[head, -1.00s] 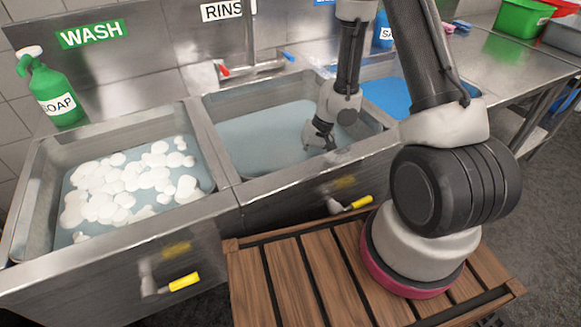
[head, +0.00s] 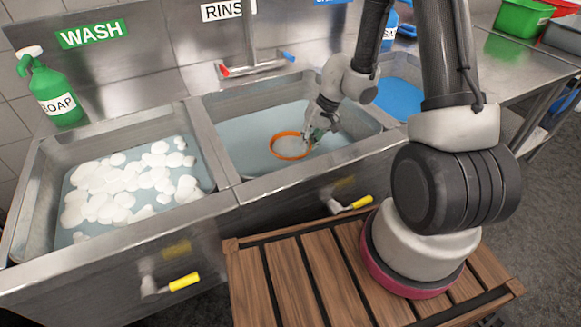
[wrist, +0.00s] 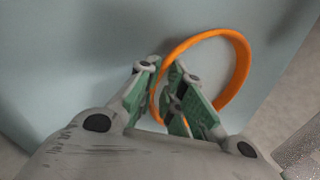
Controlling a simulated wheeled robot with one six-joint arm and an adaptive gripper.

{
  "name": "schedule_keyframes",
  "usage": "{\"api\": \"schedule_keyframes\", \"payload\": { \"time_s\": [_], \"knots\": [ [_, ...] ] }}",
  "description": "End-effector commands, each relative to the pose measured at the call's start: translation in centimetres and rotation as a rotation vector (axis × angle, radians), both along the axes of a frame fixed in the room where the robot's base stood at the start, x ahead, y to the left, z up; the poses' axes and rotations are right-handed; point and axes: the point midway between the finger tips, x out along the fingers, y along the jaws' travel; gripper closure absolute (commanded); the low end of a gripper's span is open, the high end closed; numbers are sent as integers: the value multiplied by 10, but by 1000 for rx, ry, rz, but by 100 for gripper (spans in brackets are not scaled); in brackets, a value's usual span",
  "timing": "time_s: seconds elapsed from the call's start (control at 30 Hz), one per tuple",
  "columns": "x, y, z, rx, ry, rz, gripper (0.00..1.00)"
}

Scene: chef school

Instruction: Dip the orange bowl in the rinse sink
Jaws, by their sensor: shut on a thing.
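The orange bowl (head: 289,146) is in the middle basin, the rinse sink (head: 222,170), at or just above the water; I cannot tell how deep it sits. Only its orange rim stands out, and the inside looks pale. My gripper (head: 312,136) is shut on the bowl's right side in the head view. In the wrist view the bowl's rim (wrist: 243,62) shows as a tilted ring, with my gripper's green-padded fingers (wrist: 172,105) closed on its near left edge.
The wash sink (head: 40,190) with white foam lies to the left, past a metal divider. A blue-filled basin (head: 398,98) is to the right. A faucet (head: 255,70) stands behind the rinse sink. A green soap bottle (head: 56,92) stands at the back left.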

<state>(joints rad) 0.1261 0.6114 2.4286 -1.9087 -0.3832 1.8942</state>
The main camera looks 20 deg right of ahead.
Motion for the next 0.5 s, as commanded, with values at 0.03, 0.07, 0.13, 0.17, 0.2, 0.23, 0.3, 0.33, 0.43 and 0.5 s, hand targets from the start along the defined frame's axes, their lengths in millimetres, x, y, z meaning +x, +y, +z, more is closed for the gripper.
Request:
{"api": "schedule_keyframes", "payload": {
  "time_s": [0.03, 0.07, 0.13, 0.17, 0.2, 0.23, 0.3, 0.33, 0.43, 0.5],
  "knots": [
    [1, -1, 7, 0, -4, -1, 100],
    [1, -1, 11, -1, -4, 0, 100],
    [1, -1, 20, -3, -4, 0, 100],
    [1, -1, 24, -1, -4, 0, 100],
    [1, -1, 30, 0, -4, 0, 100],
    [1, -1, 34, -1, -4, 0, 100],
    [1, -1, 43, -2, -4, 0, 100],
    [0, -1, 47, -3, -3, -1, 100],
    [1, -1, 60, -1, -4, 0, 100],
    [1, -1, 69, -2, -4, 0, 100]
  ]
}}
